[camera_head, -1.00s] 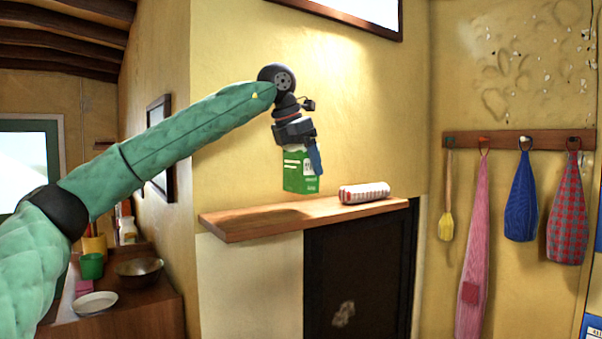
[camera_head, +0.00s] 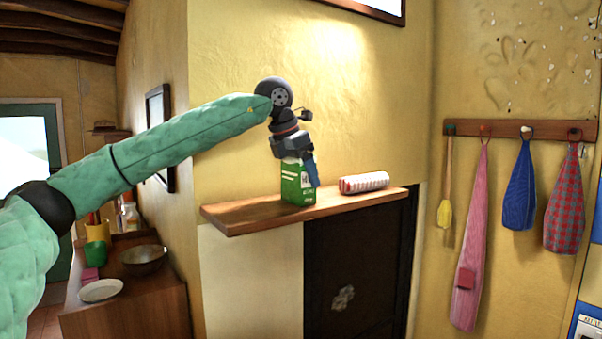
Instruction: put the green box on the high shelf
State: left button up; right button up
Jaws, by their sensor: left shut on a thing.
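The green box (camera_head: 292,186) is upright at the wooden high shelf (camera_head: 238,217), left of the shelf's middle. Its bottom appears to be at the shelf top; whether it bears on the wood I cannot tell for sure. My left gripper (camera_head: 299,168) comes down from above and is shut on the box's upper part, with a blue finger on its right side. The gripper hides the box's top. My right gripper is not in view.
A white and red packet (camera_head: 363,182) lies on the shelf to the right of the box. The shelf's left end is bare. Cloths hang from a rack (camera_head: 508,130) at right. A lower counter at left holds a bowl (camera_head: 143,260) and a plate (camera_head: 101,290).

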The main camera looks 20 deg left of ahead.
pick_arm(q)
jog(key=o, duration=1)
jog(key=shift+a+f, duration=0.1)
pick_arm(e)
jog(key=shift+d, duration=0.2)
pick_arm(q)
jog(key=shift+r, duration=0.2)
jog(key=b+v, duration=0.3)
jog(key=v, duration=0.3)
jog(key=shift+s+f, duration=0.1)
jog(key=shift+s, duration=0.05)
jog(key=b+v, duration=0.2)
jog(key=v, duration=0.4)
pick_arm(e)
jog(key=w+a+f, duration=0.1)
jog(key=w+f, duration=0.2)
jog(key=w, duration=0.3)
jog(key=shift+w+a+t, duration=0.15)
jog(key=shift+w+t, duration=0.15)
